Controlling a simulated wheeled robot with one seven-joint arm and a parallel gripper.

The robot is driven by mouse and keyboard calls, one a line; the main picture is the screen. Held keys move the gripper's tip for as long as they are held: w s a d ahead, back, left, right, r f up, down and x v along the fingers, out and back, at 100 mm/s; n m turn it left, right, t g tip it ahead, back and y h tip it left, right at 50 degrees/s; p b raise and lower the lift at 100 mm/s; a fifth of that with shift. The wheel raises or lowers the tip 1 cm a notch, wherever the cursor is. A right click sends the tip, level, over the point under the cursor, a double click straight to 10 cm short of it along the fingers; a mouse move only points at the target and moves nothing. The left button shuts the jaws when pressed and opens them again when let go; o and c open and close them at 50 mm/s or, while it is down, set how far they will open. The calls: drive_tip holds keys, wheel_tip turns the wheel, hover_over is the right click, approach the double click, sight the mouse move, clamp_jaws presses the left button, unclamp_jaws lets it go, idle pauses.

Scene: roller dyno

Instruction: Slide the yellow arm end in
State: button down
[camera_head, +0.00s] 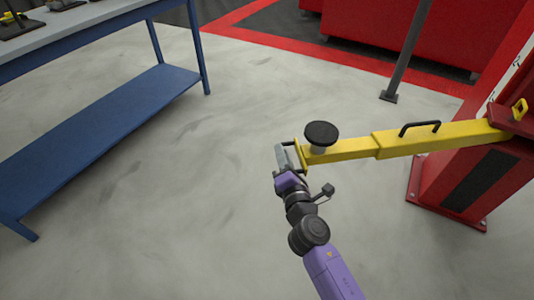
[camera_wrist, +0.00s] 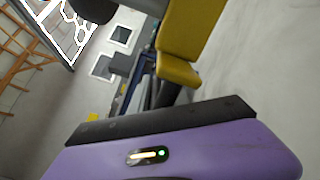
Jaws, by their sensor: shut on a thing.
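The yellow lift arm reaches left from the red post. Its thinner end section (camera_head: 345,154) sticks out of the thicker outer section (camera_head: 440,138). A round black pad (camera_head: 321,134) stands on top near the tip. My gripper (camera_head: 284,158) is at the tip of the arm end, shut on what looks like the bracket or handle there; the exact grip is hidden. In the wrist view the yellow arm end (camera_wrist: 190,35) is close beyond my purple and black gripper body, with part of the dark pad (camera_wrist: 93,8) at the upper left.
The red post (camera_head: 465,180) stands on a bolted base at right. A black handle (camera_head: 420,127) sits on the outer section. A grey pole (camera_head: 408,50) stands behind. A blue bench (camera_head: 110,130) is at left. The grey floor between bench and arm is clear.

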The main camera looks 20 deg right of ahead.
drive_tip(key=shift+s+d+r, duration=0.1)
drive_tip(key=shift+d+r, duration=0.5)
drive_tip(key=shift+d, duration=0.35)
drive_tip(key=c, duration=1.5)
unclamp_jaws()
drive_tip(key=shift+o, duration=0.2)
drive_tip(key=shift+f, duration=0.1)
drive_tip(key=shift+s+a+f, duration=0.1)
drive_tip(key=shift+f, duration=0.15)
drive_tip(key=v, duration=0.7)
drive_tip(key=shift+s+b, duration=0.4)
drive_tip(key=shift+b, duration=0.05)
drive_tip(key=shift+a, duration=0.1)
